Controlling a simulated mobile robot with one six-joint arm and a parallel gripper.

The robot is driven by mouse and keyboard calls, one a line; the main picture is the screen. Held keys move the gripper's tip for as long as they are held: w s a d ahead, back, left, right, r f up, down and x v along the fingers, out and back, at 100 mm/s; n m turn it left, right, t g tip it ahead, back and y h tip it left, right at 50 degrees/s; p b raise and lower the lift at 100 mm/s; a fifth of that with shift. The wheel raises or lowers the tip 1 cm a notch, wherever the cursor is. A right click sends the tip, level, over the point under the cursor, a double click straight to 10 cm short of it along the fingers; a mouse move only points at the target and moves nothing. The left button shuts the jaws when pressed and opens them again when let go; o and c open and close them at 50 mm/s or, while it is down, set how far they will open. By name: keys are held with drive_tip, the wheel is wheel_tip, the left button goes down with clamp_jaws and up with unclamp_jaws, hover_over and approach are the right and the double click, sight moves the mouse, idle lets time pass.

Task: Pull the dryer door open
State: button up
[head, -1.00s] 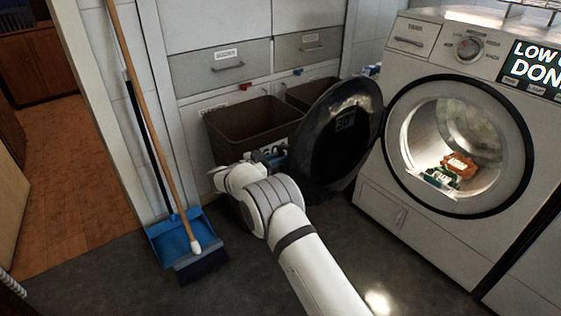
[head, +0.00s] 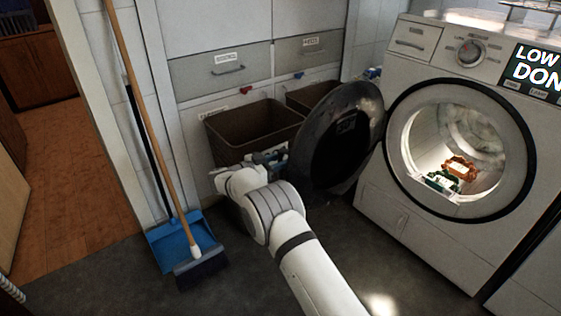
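The dryer (head: 405,205) stands at the right. Its round dark door (head: 345,125) is swung wide open to the left, on the left side of the opening. The lit drum (head: 435,135) shows inside, with orange and green-white items (head: 455,172) at its bottom. My white arm reaches up from the bottom of the view. My gripper (head: 272,158) is at the left edge of the open door, partly hidden behind my wrist. I cannot tell whether it touches the door or whether its fingers are open or shut.
Two brown bins (head: 250,130) stand behind the gripper, below labelled drawers (head: 226,70). A broom (head: 160,130) and blue dustpan (head: 178,240) lean at the left. Grey floor (head: 120,275) is clear at the front left. A doorway opens at the far left.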

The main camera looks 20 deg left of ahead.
drive_tip(key=shift+s+a, duration=0.2)
drive_tip(key=shift+a, duration=0.05)
drive_tip(key=p+v, duration=0.2)
drive_tip(key=v, duration=0.5)
drive_tip(key=shift+s, duration=0.25)
